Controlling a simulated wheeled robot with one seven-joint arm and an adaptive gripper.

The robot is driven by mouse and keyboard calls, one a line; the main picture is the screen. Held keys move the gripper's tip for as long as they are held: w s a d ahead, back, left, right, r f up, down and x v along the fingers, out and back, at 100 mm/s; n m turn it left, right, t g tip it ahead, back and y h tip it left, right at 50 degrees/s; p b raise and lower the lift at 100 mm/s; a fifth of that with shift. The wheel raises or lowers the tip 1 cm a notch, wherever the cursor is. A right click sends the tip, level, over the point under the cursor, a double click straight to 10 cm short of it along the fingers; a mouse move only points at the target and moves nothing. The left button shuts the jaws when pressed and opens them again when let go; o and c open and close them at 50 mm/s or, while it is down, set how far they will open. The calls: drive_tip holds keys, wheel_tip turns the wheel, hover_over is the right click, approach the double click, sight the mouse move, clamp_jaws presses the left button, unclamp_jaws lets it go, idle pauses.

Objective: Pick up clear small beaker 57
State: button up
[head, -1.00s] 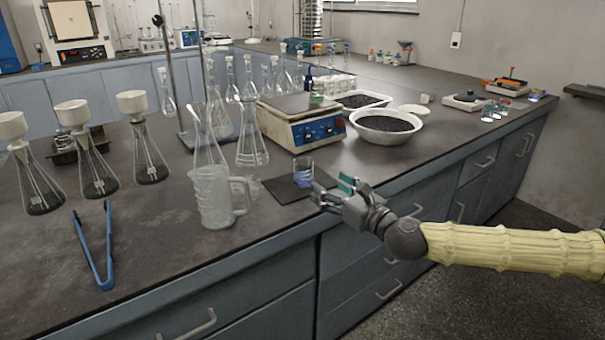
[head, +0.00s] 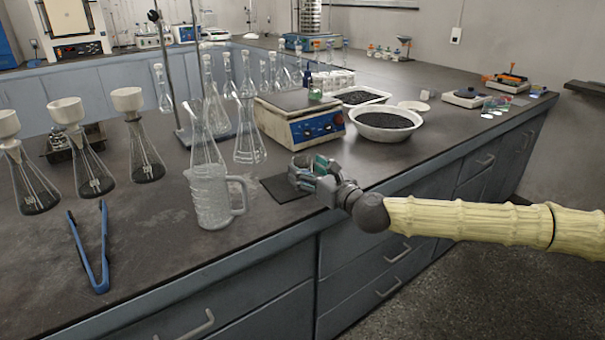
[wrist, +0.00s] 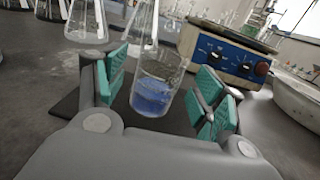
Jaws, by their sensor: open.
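The clear small beaker (wrist: 157,84) stands upright in the wrist view, with blue in its lower part. It stands on a dark square mat (head: 272,190). My gripper (wrist: 163,98) is open, with one teal-padded finger to the left of the beaker and one to the right. The beaker is between or just beyond the fingertips, with visible gaps at both sides. In the head view my gripper (head: 301,174) is low over the mat and mostly hides the beaker.
A clear jug (head: 211,197) and a flask (head: 205,150) stand left of the mat. Blue tongs (head: 90,250) lie at the left. The counter edge is close in front.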

drive_tip(key=shift+x, duration=1.3)
drive_tip(key=c, duration=1.2)
drive_tip(key=shift+o, duration=0.2)
drive_tip(key=shift+r, duration=0.2)
